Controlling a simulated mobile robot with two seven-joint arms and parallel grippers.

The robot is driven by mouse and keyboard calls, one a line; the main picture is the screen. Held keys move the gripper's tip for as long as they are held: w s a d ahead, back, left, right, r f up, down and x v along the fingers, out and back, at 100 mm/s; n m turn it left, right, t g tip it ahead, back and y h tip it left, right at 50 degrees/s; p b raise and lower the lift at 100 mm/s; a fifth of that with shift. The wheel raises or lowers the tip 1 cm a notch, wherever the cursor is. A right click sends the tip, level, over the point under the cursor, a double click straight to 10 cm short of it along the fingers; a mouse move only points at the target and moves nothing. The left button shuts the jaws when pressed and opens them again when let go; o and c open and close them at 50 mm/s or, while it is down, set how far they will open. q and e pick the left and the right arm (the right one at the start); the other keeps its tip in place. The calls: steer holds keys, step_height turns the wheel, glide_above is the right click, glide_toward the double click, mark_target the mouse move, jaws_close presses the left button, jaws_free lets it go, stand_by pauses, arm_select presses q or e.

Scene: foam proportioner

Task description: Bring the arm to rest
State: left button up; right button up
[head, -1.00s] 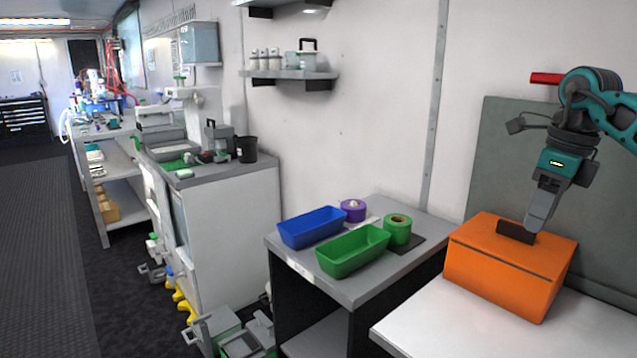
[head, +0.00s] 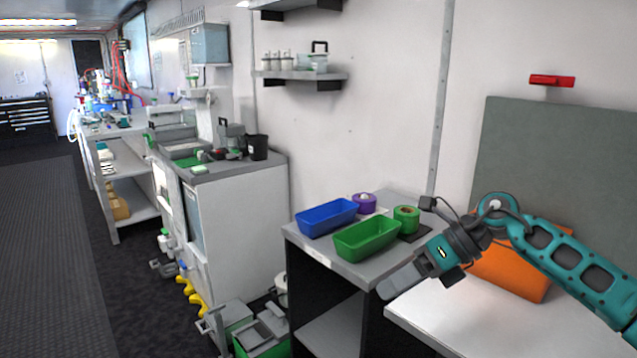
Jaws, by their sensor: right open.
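My right arm comes in from the right edge in the head view, with its teal links and dark wrist. My right gripper (head: 391,288) points down and left, near the front edge of the grey side table. It is empty and its jaws are open, and it touches nothing that I can see. The orange box (head: 522,272) stands on the white worktop (head: 440,312) behind my forearm, which hides much of it. My left gripper is not in view.
A blue tray (head: 327,218), a green tray (head: 366,239), a green tape roll (head: 406,219) and a purple roll (head: 364,203) are on the grey side table (head: 345,267). A red handle (head: 551,81) is on the wall. Grey and green bins (head: 262,340) crowd the floor. The aisle at left is clear.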

steer(key=s+a+f+m+t+y, duration=0.2)
steer(key=s+a+m+t+y, duration=0.35)
steer(key=a+m+y, duration=0.45)
steer(key=s+d+f+m+t+h, duration=0.1)
steer(key=s+d+f+m+h, duration=0.4)
steer(key=f+m, duration=0.3)
steer(key=s+d+f+m+t+h, duration=0.2)
steer(key=s+d+f+m+h, duration=0.2)
steer(key=m, duration=0.9)
steer(key=s+d+f+m+t+h+p, duration=0.1)
steer(key=s+d+f+m+t+h, duration=0.1)
steer(key=s+d+f+m+h, duration=0.3)
steer(key=s+f+m+h, duration=0.3)
steer(key=f+m, duration=0.3)
steer(key=f, duration=0.1)
steer(key=shift+s+d+f+h, duration=0.3)
steer(key=shift+s+h, duration=0.05)
steer(key=shift+h, duration=0.05)
